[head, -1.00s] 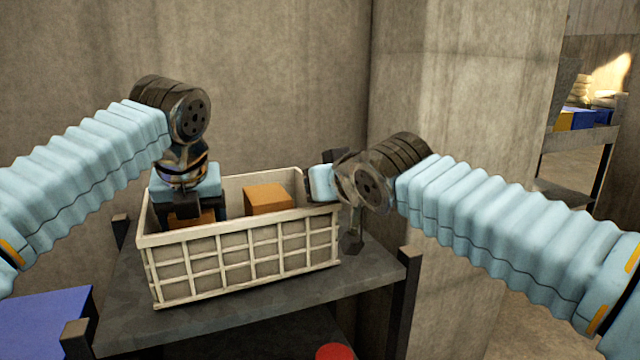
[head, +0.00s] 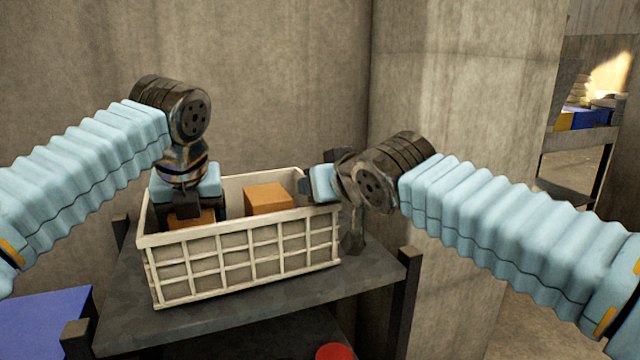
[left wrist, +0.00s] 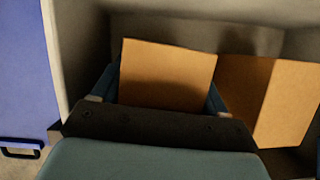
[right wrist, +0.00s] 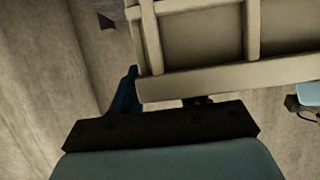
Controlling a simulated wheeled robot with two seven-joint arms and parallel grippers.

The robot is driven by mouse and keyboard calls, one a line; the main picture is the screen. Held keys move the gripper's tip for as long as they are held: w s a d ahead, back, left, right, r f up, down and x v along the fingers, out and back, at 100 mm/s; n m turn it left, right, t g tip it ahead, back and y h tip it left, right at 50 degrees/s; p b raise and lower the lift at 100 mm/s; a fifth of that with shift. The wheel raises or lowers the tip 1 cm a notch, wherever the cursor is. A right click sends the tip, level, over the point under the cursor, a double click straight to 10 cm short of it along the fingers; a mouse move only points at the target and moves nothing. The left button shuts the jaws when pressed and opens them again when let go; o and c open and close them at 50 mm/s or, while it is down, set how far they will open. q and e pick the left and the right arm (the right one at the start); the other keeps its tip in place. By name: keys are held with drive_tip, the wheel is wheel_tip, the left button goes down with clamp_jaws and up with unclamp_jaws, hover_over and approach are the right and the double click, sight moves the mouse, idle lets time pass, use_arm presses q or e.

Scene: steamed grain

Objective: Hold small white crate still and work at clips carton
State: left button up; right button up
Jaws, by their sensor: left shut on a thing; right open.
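The small white crate (head: 240,265) stands upright on a dark shelf, with a lattice front wall. My left gripper (head: 190,212) reaches down into its left end and is shut on a brown carton, taken as the clips carton (head: 206,217). In the left wrist view the clips carton (left wrist: 167,75) sits between the two fingers. A second, similar brown carton (head: 268,198) stands beside it in the crate. My right gripper (right wrist: 165,98) is open at the crate's right end. The crate's rim (right wrist: 230,77) is close ahead of it; I cannot tell whether they touch.
The dark shelf (head: 225,325) has corner posts, one at the front right (head: 405,290). A blue surface (head: 45,320) lies at lower left and a red round thing (head: 335,351) below the front edge. A concrete wall (head: 270,80) and pillar (head: 460,110) stand close behind.

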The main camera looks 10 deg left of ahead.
drive_tip(key=v, duration=1.1)
drive_tip(key=shift+s+d, duration=0.2)
drive_tip(key=shift+c, duration=0.2)
drive_tip(key=shift+m+g+h, duration=0.3)
drive_tip(key=shift+g+h, duration=0.1)
drive_tip(key=shift+h, duration=0.1)
drive_tip(key=x, duration=0.4)
drive_tip(key=r+x, duration=0.1)
drive_tip(key=x, duration=0.7)
drive_tip(key=shift+w+a, duration=0.35)
drive_tip(key=shift+a, duration=0.2)
clamp_jaws()
